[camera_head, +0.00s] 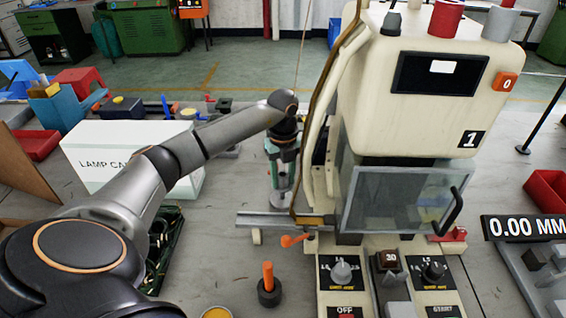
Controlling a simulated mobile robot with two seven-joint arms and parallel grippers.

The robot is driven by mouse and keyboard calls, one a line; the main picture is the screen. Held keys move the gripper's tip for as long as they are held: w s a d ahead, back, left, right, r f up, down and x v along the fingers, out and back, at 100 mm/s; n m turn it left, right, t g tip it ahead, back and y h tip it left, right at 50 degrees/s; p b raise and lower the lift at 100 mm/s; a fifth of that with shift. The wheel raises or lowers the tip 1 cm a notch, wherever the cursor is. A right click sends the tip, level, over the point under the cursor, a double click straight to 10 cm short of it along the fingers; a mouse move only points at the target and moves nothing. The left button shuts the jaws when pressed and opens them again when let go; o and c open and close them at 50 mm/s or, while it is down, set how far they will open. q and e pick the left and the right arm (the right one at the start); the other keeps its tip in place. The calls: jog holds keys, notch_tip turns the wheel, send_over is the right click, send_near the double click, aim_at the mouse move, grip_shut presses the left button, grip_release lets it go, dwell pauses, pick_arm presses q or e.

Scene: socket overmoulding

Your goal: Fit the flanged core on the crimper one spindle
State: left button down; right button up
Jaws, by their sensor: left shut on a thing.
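Crimper one is the tall cream machine (400,110) marked 1, with a clear guard (405,198) over its front. My left arm reaches across from the left, and its gripper (281,196) points down just left of the machine, above a grey metal bar (275,219) at its side. The left gripper is shut on a small part that I take to be the flanged core; the part is too small and too covered to make out. I cannot pick out the spindle with certainty. My right gripper is not in view.
An orange-handled post (268,282) stands in front, left of the control panel (345,272). An orange lever (293,240) juts out below the bar. A white lamp cap box (110,150) is behind my left arm. A 0.00 MM display (525,228) stands at right.

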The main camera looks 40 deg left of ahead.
aim_at(283, 191)
pick_arm(q)
jog(key=shift+f+b, duration=1.45)
jog(key=shift+f, duration=1.1)
jog(key=shift+c, duration=1.8)
grip_release()
notch_tip(283, 191, up, 3)
jog(key=shift+w+r, duration=0.1)
jog(key=shift+r, duration=0.05)
notch_tip(283, 191, up, 9)
jog(key=shift+r+p, duration=0.15)
jog(key=shift+p, duration=0.3)
